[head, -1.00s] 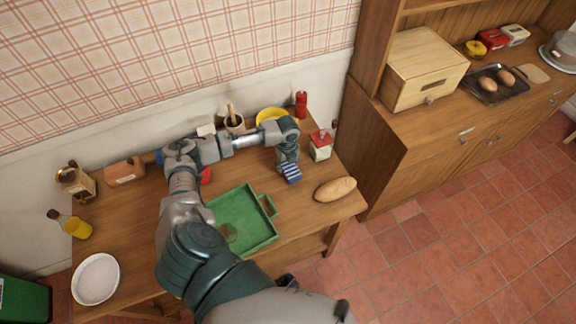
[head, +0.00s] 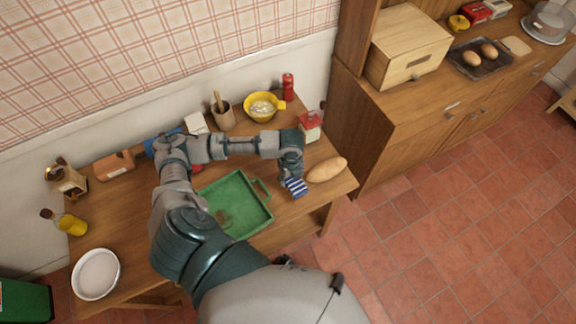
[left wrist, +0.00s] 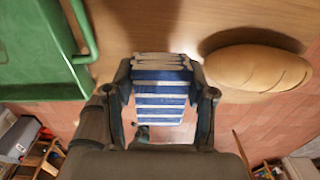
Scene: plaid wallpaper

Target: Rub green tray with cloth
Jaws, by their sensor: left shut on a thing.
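The green tray (head: 262,222) lies on the wooden table, with a brownish stain (head: 224,218) on its bottom. Part of it shows at the upper left of the left wrist view (left wrist: 38,50). The blue-and-white striped cloth (head: 296,187) is in my left gripper (head: 289,177), to the right of the tray and apart from it. In the left wrist view the cloth (left wrist: 160,98) hangs between the two fingers (left wrist: 160,85), which are shut on it. My left arm covers the tray's left part in the head view. My right gripper is not in view.
A bread loaf (head: 327,169) lies just right of the cloth. Behind stand a red-and-white carton (head: 310,126), a yellow bowl (head: 262,107), a utensil pot (head: 223,117) and a red shaker (head: 288,87). A white bowl (head: 96,274) and an oil bottle (head: 70,224) are at the left.

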